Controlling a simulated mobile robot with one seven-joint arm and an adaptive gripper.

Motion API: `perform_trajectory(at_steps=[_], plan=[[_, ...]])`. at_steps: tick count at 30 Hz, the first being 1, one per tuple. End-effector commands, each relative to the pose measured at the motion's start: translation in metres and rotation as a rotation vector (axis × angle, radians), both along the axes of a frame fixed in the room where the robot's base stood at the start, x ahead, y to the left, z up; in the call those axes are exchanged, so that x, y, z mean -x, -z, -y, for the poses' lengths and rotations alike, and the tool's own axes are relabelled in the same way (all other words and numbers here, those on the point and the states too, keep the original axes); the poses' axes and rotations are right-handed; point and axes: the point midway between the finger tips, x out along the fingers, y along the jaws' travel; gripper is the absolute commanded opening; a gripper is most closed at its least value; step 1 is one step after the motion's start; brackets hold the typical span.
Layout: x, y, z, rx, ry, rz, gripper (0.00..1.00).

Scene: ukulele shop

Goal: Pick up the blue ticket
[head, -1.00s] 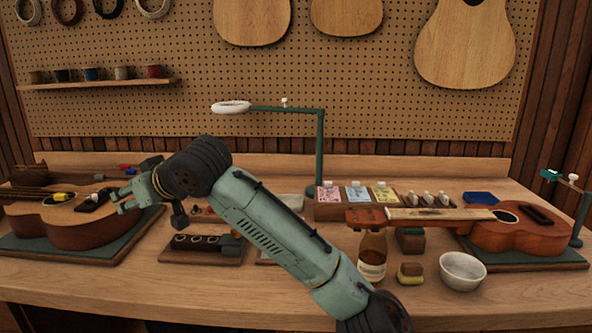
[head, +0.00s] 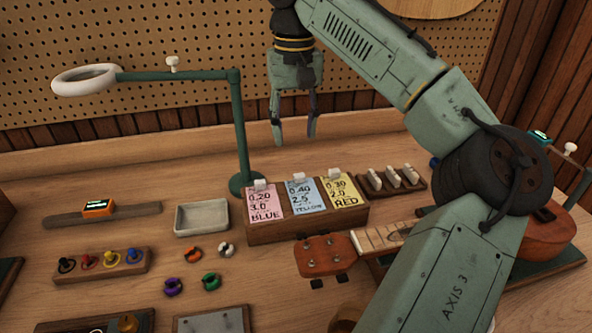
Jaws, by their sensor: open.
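Three tickets stand side by side in a wooden holder (head: 262,231). The middle one is a light blue ticket (head: 308,197), printed "0.40", "2.5" and "YELLOW". The pink ticket (head: 262,206) to its left is printed "BLUE", and the yellow ticket (head: 341,190) to its right is printed "RED". Each has a small white piece at its top edge. My gripper (head: 295,138) points down with its fingers apart and nothing between them. In the picture it is above the holder, apart from the tickets.
A green lamp post (head: 241,130) stands just behind the holder's left end. A ukulele headstock (head: 325,256) lies close in front. A rack of pale pieces (head: 391,181) sits right of the holder. An empty grey tray (head: 202,218) is to the left.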

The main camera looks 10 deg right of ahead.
Motion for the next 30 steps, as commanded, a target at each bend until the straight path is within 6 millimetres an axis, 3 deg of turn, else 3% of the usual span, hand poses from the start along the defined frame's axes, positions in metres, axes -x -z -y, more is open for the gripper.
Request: perform_trajectory(at_steps=[9, 17, 30], plan=[[0.002, 0.045, 0.002, -0.001, 0.002, -0.007, 0.43], [0.003, 0.061, 0.004, 0.002, 0.005, -0.004, 0.43], [0.008, 0.107, 0.009, 0.002, 0.004, -0.003, 0.43]])
